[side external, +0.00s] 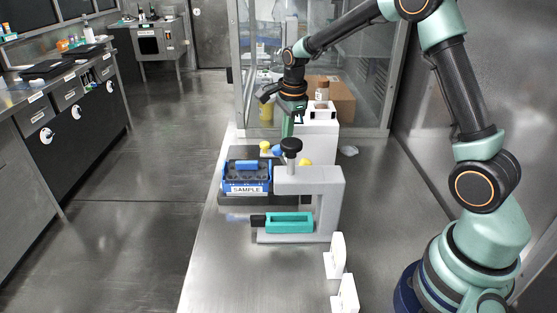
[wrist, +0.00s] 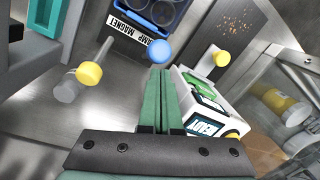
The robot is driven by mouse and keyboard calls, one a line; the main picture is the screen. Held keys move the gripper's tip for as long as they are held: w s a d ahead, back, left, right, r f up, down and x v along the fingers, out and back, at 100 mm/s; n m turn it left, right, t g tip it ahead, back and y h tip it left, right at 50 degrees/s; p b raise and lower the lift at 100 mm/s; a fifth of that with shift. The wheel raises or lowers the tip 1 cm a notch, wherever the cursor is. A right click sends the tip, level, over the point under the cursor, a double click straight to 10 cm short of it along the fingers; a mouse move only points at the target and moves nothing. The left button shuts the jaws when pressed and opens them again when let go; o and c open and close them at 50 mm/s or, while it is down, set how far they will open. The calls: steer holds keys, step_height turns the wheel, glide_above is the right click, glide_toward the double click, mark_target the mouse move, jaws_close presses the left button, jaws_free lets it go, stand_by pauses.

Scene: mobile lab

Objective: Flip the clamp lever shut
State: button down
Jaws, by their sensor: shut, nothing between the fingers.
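A grey C-shaped frame (side external: 328,192) with a black knob (side external: 291,145) on top stands on the bench in the side view and looks like the clamp. A thin metal rod with a yellow knob (wrist: 89,73) shows at the left of the wrist view; it looks like a lever, but I cannot tell what it is fixed to. My gripper (side external: 287,131) is shut and empty, pointing down behind the frame. Its green fingers (wrist: 162,88) are together in the wrist view, just below a blue ball (wrist: 162,52). I cannot tell whether they touch.
A white box (side external: 320,133) stands beside my gripper. A teal block (side external: 289,222) lies inside the frame's foot. White upright pieces (side external: 336,256) stand nearer. A glass enclosure (side external: 372,90) is behind. The front-left bench is clear.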

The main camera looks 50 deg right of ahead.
steer(key=shift+w+a+f, duration=0.15)
steer(key=shift+w+a, duration=0.55)
steer(key=shift+w+a+f, duration=0.2)
steer(key=shift+w+a, duration=0.1)
steer(key=s+d+r, duration=0.1)
steer(key=d+r, duration=0.1)
steer(key=d, duration=0.3)
steer(key=w+a+r, duration=0.3)
steer(key=a+r, duration=0.3)
steer(key=r, duration=0.1)
steer(key=shift+w, duration=0.3)
steer(key=shift+a, duration=0.1)
